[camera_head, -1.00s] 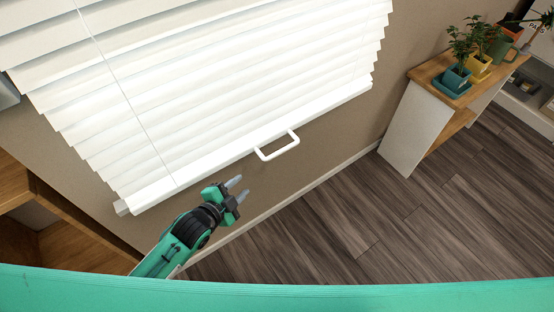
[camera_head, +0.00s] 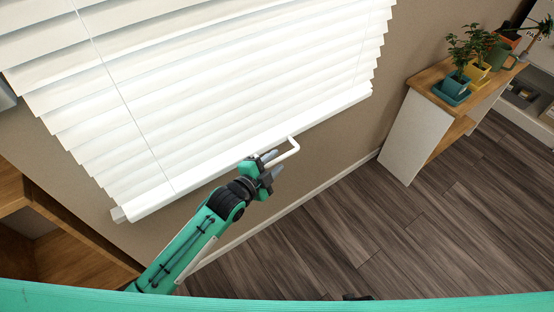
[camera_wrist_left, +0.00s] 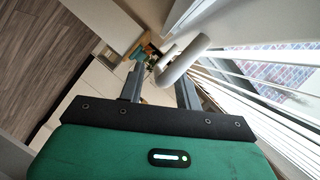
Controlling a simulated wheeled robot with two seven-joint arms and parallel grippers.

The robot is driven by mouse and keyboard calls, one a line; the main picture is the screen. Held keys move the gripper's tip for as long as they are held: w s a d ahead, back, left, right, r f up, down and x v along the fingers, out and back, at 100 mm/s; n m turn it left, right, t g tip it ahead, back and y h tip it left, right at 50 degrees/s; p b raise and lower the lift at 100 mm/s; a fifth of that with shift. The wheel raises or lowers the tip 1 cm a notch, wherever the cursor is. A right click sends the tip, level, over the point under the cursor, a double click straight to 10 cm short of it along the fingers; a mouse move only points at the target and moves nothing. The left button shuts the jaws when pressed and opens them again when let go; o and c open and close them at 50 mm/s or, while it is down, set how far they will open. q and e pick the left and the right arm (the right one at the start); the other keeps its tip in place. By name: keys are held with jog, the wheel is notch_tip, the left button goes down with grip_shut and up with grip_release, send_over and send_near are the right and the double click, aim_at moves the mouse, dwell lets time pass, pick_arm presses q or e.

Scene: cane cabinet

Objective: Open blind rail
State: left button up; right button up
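The white blind (camera_head: 215,95) hangs over the window, with a white bottom rail (camera_head: 320,118) along its lower edge. A white U-shaped handle (camera_head: 294,147) sticks out from the rail; its near part is hidden behind my gripper. My left gripper (camera_head: 275,162) is open at the handle. In the left wrist view the handle (camera_wrist_left: 183,57) shows at the fingertips, its end between the two fingers of the gripper (camera_wrist_left: 160,73). I cannot tell whether the fingers touch it. My right gripper is not in view.
A wooden shelf unit (camera_head: 20,205) stands at the lower left. A white cabinet with a wooden top (camera_head: 415,135) and potted plants (camera_head: 455,82) stands at the right.

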pick_arm(q)
jog(key=shift+x, duration=0.95)
jog(key=shift+c, duration=0.2)
grip_shut()
jog(key=shift+r, duration=0.1)
